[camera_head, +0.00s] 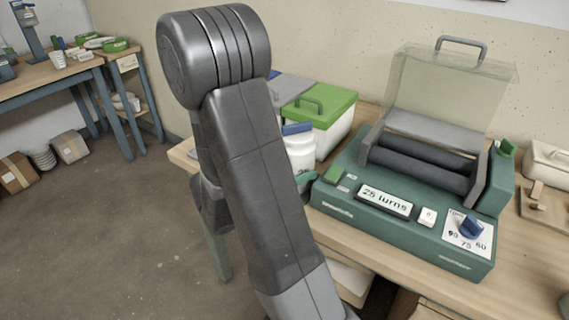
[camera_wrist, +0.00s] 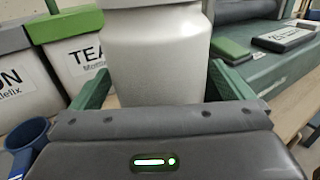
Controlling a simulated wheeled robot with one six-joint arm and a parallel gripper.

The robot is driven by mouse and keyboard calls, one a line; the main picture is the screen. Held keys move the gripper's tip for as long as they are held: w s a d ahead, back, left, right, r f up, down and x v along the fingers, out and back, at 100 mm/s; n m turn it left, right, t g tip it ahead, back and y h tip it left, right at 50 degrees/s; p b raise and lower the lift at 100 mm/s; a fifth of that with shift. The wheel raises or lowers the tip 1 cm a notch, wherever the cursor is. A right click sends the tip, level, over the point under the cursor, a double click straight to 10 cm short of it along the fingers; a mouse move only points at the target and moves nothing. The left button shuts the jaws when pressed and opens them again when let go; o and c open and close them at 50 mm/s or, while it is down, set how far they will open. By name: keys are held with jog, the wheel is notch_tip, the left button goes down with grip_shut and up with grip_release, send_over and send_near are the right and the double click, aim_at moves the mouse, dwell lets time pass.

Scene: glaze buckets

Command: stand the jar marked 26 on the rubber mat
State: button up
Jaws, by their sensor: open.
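A white jar (camera_wrist: 155,55) stands between the two green fingers of my gripper (camera_wrist: 160,72) in the wrist view. The fingers are open, one on each side of it, and I cannot tell whether either touches it. I cannot make out the rubber mat in either view.
A green roller machine (camera_head: 355,233) with a raised clear cover and a "25 turns" panel stands right of the jar. Lidded buckets, one green-topped (camera_head: 322,105), stand behind it. A blue cup (camera_wrist: 25,145) is at left in the wrist view. Another table (camera_head: 50,78) stands far left.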

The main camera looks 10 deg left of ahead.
jog(key=p+v, duration=0.1)
jog(key=v, duration=1.2)
jog(key=shift+s+a, duration=0.3)
jog(key=shift+d, duration=0.1)
jog(key=b+x, duration=0.1)
jog(key=x, duration=1.2)
jog(key=shift+w+d, duration=0.2)
jog(key=shift+w, duration=0.05)
jog(key=shift+r+p, duration=0.3)
jog(key=shift+r, duration=0.15)
jog(key=shift+f, duration=0.15)
